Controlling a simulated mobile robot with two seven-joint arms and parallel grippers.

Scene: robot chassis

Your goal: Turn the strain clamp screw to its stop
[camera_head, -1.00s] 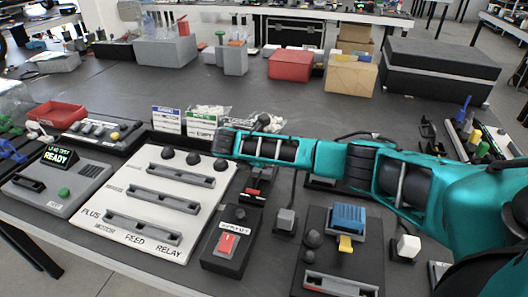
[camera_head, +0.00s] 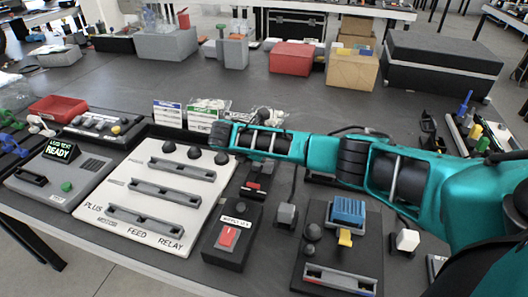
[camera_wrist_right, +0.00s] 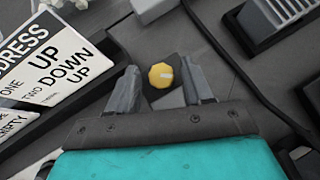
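A yellow ribbed knob (camera_wrist_right: 161,75) with a pale line across its top shows in the right wrist view; it appears to be the clamp screw. My right gripper (camera_wrist_right: 160,68) is open, with one grey finger on each side of the knob. A gap shows between the knob and each finger. In the wrist view a grey part lies just under the knob. In the head view my teal right arm (camera_head: 265,143) reaches left across the table, and I cannot make out its fingertips or the knob there. My left gripper is in neither view.
A white panel (camera_head: 123,190) with grey rails lies left of my arm. A black switch box (camera_head: 223,258) with a red rocker and a blue block (camera_head: 348,211) stand in front. In the wrist view a printed card (camera_wrist_right: 45,60) is at left and a finned grey block (camera_wrist_right: 275,18) at upper right.

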